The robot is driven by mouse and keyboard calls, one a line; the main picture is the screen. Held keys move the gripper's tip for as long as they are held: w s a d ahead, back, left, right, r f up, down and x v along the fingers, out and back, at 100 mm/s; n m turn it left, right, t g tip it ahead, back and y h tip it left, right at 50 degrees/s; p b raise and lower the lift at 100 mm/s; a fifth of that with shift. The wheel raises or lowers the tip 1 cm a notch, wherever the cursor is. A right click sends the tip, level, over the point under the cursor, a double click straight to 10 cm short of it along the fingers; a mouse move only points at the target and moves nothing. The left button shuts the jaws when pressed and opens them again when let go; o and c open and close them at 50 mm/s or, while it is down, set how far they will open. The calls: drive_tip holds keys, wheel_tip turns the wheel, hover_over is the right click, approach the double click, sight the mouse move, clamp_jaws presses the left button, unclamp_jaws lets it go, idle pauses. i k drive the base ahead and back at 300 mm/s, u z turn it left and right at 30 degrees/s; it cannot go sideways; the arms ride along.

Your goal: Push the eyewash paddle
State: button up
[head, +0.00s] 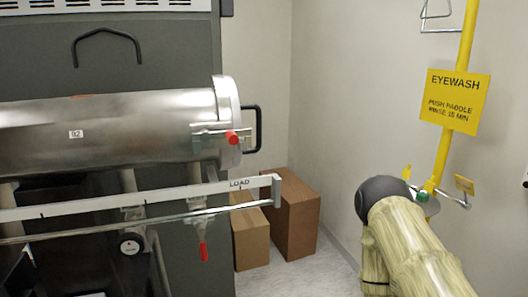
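The eyewash station stands at the right, on a yellow vertical pipe (443,158) along the pale wall. A yellow sign (456,101) on the pipe reads "EYEWASH" and "PUSH PADDLE". Below the sign are a green fitting (422,196) and a small yellow plate (464,184) on the right, which looks like the paddle. Another small yellow piece (407,171) stands left of the pipe. My arm, cream with a dark rounded joint, rises in front of the station and hides its lower part. My gripper's fingers do not show.
A large steel cylinder (110,130) marked "92" fills the left, before a dark cabinet (150,62). A white rail (110,203) marked "LOAD" runs below it. Brown boxes (292,215) stand in the corner. A little bare floor (300,278) shows between the boxes and my arm.

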sight(462, 184)
drive_tip(key=z, duration=1.25)
drive_tip(key=k, duration=0.55)
drive_tip(key=z, duration=0.15)
drive_tip(key=i, duration=1.05)
drive_tip(key=u, duration=0.75)
